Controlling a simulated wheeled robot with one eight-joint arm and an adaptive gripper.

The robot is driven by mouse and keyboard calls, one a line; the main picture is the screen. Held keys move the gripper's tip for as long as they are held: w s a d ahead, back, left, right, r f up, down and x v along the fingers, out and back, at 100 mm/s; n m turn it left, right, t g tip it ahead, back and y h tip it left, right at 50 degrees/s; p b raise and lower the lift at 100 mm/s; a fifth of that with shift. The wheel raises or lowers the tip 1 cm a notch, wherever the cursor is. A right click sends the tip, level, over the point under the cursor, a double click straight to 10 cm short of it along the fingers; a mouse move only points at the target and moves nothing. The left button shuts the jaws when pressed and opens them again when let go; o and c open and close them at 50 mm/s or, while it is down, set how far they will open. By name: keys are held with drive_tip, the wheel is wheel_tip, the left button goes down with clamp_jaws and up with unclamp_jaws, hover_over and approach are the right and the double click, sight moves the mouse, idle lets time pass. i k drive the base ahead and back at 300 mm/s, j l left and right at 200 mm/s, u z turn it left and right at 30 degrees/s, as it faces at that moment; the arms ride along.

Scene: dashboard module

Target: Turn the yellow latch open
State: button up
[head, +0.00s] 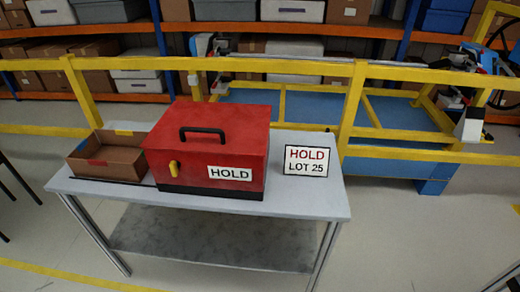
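A small yellow latch (174,168) is on the front face of a red box (235,130), near its left front corner. The latch looks roughly upright, with a slight tilt. The red box has a black handle (203,131) on its lid, a black lower band and a white HOLD label (230,173). Its lid looks closed. The box sits on a grey table (310,200). My gripper is not in view.
An open brown cardboard box (108,166) stands left of the red box. A white HOLD LOT 25 sign (308,161) stands at right. A yellow railing (300,68) runs behind the table. The floor in front is clear.

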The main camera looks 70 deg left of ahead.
sight(174, 166)
drive_tip(key=k+j+u, duration=0.1)
drive_tip(key=u, duration=0.25)
drive_tip(key=j+u, duration=0.2)
drive_tip(key=u, duration=0.15)
drive_tip(key=k+j+u, duration=0.15)
drive_tip(key=u, duration=0.2)
drive_tip(key=k+j+u, duration=0.2)
drive_tip(key=j, duration=0.9)
drive_tip(key=j+u, duration=0.25)
drive_tip(key=j, duration=0.85)
drive_tip(key=k+j, duration=0.2)
drive_tip(key=k, duration=0.15)
drive_tip(key=k+j+z, duration=0.1)
drive_tip(key=k, duration=0.25)
drive_tip(key=j, duration=0.1)
